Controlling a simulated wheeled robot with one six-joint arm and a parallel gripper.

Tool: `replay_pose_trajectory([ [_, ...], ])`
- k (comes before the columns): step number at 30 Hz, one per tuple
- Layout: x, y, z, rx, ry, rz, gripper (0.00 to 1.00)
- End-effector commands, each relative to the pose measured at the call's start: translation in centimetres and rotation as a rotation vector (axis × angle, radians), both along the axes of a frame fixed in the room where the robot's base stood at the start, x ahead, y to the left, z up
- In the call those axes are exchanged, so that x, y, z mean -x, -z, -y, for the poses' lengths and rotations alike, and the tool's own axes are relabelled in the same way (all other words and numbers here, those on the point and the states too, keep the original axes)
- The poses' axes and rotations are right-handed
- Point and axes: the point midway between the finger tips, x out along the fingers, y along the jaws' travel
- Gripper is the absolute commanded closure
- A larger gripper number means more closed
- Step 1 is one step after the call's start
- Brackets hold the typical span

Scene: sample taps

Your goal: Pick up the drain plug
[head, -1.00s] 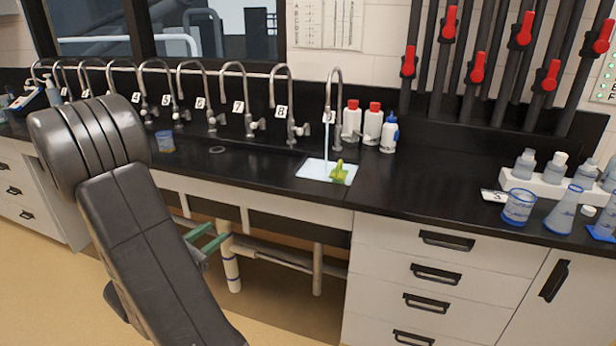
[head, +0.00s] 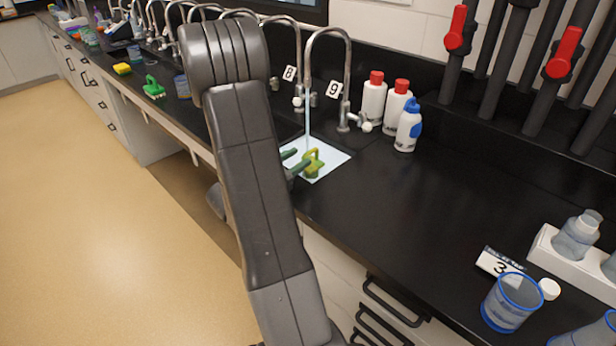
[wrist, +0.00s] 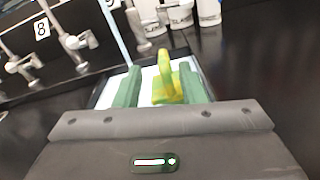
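The drain plug (head: 311,165) is yellow-green with an upright loop handle. It stands at the small sink (head: 335,158), whose surface looks pale and full of water. My gripper (head: 296,162) reaches in from the left, close to the plug. In the wrist view the plug (wrist: 164,82) shows between the two green fingers of my gripper (wrist: 160,84), nearer the right one. The fingers are apart, with a gap visible on the left side of the plug.
A stream of water (head: 308,122) falls from the tap (head: 345,85) into the sink. A blue-rimmed beaker (head: 512,303) stands front right. The black counter right of the sink is clear.

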Motion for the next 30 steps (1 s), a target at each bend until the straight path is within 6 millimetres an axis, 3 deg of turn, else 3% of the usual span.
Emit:
replay_pose_trajectory([
  [5, -0.6, 0.0, 0.6, -0.001, 0.0, -0.001, 0.63],
  [15, -3.6, 0.0, 3.7, 0.0, 0.002, 0.0, 0.63],
  [25, -4.1, 0.0, 4.1, 0.0, -0.001, 0.0, 0.63],
  [26, -4.1, 0.0, 4.1, 0.0, -0.001, 0.0, 0.65],
  [30, -4.0, 0.0, 4.1, 0.0, -0.001, 0.0, 0.93],
])
